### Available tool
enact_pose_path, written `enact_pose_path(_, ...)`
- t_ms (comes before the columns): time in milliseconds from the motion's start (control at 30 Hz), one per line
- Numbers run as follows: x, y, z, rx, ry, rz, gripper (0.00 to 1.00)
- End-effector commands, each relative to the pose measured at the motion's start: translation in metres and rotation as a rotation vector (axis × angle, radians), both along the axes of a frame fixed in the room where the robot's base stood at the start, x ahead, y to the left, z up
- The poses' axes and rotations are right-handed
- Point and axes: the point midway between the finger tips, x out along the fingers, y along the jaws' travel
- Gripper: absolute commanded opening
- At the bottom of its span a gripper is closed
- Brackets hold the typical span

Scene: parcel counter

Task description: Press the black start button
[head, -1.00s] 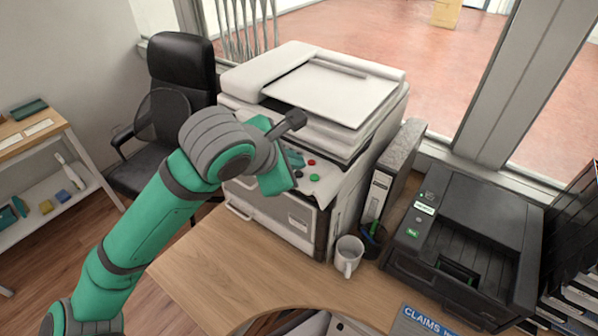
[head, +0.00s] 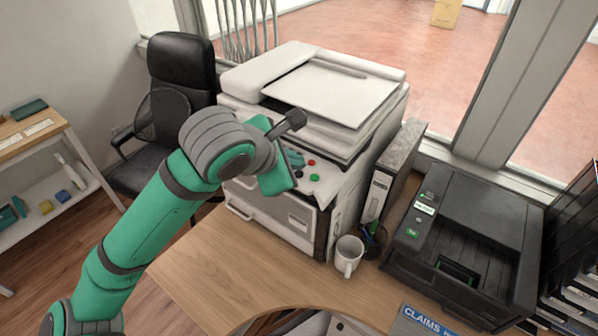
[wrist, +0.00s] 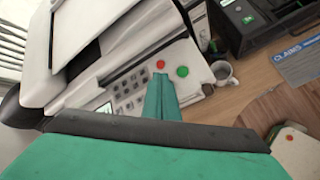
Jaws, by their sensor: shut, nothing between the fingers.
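The white copier (head: 330,90) stands at the back of the desk. Its sloped control panel carries a red button (head: 311,162) and a green button (head: 314,177). In the wrist view I see the red button (wrist: 160,64), the green button (wrist: 183,71) and a pad of grey keys (wrist: 128,88). My gripper (head: 297,159) is shut and empty, over the panel. In the wrist view its teal fingertips (wrist: 160,80) point at the panel just below the red button; contact cannot be told.
A white mug (head: 348,256), a pen cup (head: 374,240) and a grey binder (head: 383,185) stand right of the copier. A black printer (head: 465,240) is further right. A blue claims sign (head: 425,321) lies in front. The desk's left part is clear.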

Motion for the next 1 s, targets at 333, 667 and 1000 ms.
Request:
enact_pose_path(333, 0.0000, 0.0000, 0.0000, 0.000, 0.000, 0.000, 0.00)
enact_pose_path(667, -0.0001, 0.0000, -0.0048, -0.001, 0.000, 0.001, 0.00)
enact_pose_path(1000, 0.0000, -0.0001, -0.0088, 0.000, 0.000, 0.000, 0.00)
